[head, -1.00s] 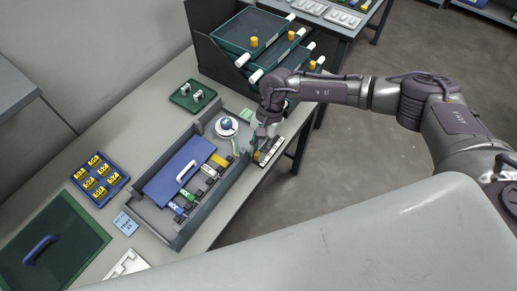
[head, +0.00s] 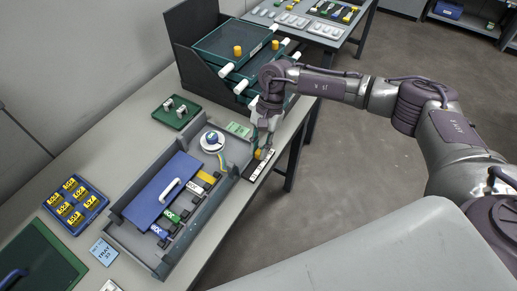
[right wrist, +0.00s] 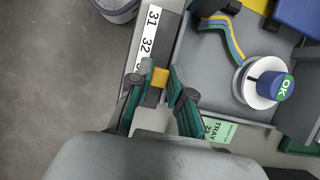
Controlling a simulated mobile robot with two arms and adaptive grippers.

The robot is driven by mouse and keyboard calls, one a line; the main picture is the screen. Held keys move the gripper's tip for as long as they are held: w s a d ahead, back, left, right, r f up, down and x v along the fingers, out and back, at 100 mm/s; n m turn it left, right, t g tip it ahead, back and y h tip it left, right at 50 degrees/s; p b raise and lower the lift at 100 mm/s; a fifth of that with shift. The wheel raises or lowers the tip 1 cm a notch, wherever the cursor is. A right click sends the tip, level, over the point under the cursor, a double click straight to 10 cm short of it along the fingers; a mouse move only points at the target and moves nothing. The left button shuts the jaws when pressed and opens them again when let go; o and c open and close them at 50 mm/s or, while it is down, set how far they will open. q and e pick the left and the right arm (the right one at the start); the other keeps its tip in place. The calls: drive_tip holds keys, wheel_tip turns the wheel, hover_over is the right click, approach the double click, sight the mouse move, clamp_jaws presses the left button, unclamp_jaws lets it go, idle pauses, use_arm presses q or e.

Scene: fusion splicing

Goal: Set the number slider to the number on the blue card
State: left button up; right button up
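The number slider (head: 249,175) is a dark and white strip along the front right edge of the tray station, with a yellow knob (head: 258,154). In the right wrist view the number strip (right wrist: 149,30) shows 31 and 32; the number below is mostly hidden. My right gripper (right wrist: 160,76) has its fingers on either side of the yellow knob, seemingly closed on it, near the covered number. The blue card (head: 103,252) lies at the tray's near left corner; it reads TRAY and a number that looks like 33, small and blurred. My left gripper is out of view.
The grey tray (head: 118,232) holds a blue panel (head: 165,190), colored connectors and a white reel with a blue OK cap (head: 212,139). A green card (head: 238,130) lies behind it. Stacked green trays (head: 235,45) stand at the back. Floor is clear on the right.

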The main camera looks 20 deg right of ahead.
drive_tip(key=o, duration=0.3)
drive_tip(key=shift+o, duration=0.2)
drive_tip(key=v, duration=1.2)
